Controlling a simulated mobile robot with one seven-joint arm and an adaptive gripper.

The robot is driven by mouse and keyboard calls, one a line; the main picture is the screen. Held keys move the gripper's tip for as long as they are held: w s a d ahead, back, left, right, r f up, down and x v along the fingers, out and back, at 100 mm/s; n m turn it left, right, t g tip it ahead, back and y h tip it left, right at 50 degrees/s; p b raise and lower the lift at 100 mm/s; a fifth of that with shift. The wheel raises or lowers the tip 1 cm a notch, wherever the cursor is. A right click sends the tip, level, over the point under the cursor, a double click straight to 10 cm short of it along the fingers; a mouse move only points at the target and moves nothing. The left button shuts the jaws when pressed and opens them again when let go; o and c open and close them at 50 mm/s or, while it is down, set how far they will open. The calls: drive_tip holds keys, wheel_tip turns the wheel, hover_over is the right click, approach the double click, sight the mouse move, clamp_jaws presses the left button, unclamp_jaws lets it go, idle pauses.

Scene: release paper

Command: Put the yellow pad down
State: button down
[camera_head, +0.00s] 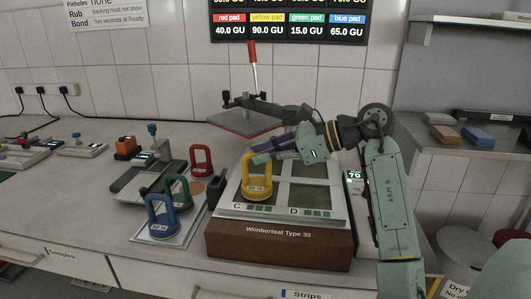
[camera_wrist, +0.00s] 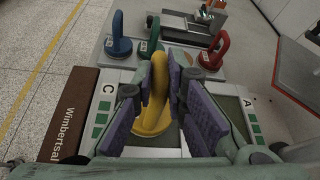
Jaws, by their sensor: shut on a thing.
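The yellow pad (camera_head: 258,184) is a disc with a tall ring handle. It is upright over the panel marked C at the left of the Wimbertsal Type 30 box (camera_head: 278,241). My gripper (camera_head: 264,158) reaches in from the right and is shut on the handle. In the wrist view the yellow pad (camera_wrist: 153,121) stands between the purple finger pads of my gripper (camera_wrist: 163,88). The fingers hide part of the handle. I cannot tell whether the disc touches the panel or hangs just above it.
Left of the box stand a red pad (camera_head: 201,161), a green pad (camera_head: 177,191) and a blue pad (camera_head: 160,217). A press with a red lever (camera_head: 253,52) is behind the box. A device reading 70 (camera_head: 354,182) stands to the right. A shelf (camera_head: 450,148) is at the right.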

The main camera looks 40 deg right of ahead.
drive_tip(key=c, duration=1.6)
unclamp_jaws()
drive_tip(key=shift+f, duration=0.1)
drive_tip(key=shift+r, duration=0.25)
drive_tip(key=b+v, duration=0.2)
drive_tip(key=v, duration=1)
drive_tip(key=shift+b, duration=0.3)
drive_tip(key=shift+f, duration=0.1)
